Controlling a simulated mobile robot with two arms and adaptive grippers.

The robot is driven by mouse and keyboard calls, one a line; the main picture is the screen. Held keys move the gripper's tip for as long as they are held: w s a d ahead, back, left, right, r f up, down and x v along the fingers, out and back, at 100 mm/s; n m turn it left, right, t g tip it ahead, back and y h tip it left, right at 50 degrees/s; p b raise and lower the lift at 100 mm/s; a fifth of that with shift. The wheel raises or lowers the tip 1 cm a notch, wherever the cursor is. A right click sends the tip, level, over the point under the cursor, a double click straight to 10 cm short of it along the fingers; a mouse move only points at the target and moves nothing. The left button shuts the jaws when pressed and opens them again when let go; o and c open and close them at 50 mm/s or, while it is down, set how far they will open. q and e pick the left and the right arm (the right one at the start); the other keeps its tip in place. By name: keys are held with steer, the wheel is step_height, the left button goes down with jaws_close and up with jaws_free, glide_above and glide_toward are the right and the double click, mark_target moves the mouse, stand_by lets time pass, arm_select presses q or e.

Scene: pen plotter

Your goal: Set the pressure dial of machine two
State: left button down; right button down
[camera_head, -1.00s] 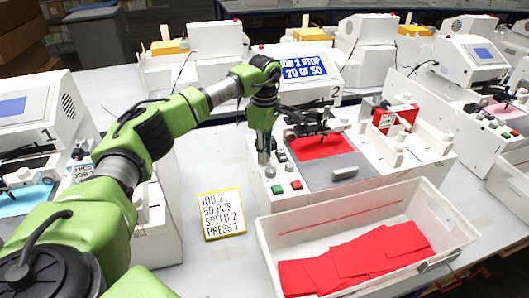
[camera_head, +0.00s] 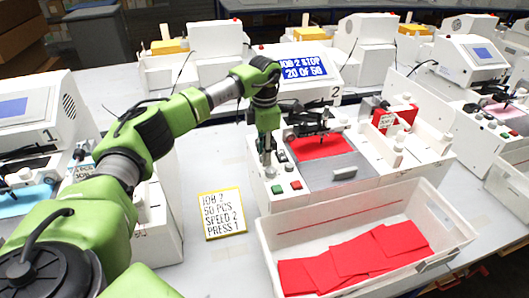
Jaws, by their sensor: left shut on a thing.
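Machine two (camera_head: 259,187) is a white plotter marked 2, in the middle of the view. Its blue screen (camera_head: 304,68) reads JOB 2 STOP, 20 OF 50. My left gripper (camera_head: 267,160) points down at the left side of its control panel. It is shut on a small dial there, which the fingers mostly hide; I cannot read its setting. A green button (camera_head: 277,189) and a red button (camera_head: 296,185) sit just in front. The yellow-edged job card (camera_head: 222,214) reads JOB 2, 50 PCS, SPEED 2, PRESS 1. My right gripper is not in view.
A white bin (camera_head: 277,231) with red sheets (camera_head: 352,258) stands in front of machine two. A red sheet (camera_head: 318,147) lies on its bed under the pen carriage. Machine one (camera_head: 40,115) stands at the left. Other machines stand at the right and behind.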

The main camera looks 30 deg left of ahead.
arm_select(q)
steer(key=shift+r, duration=0.1)
stand_by(0.3)
steer(key=c, duration=1.8)
jaws_free()
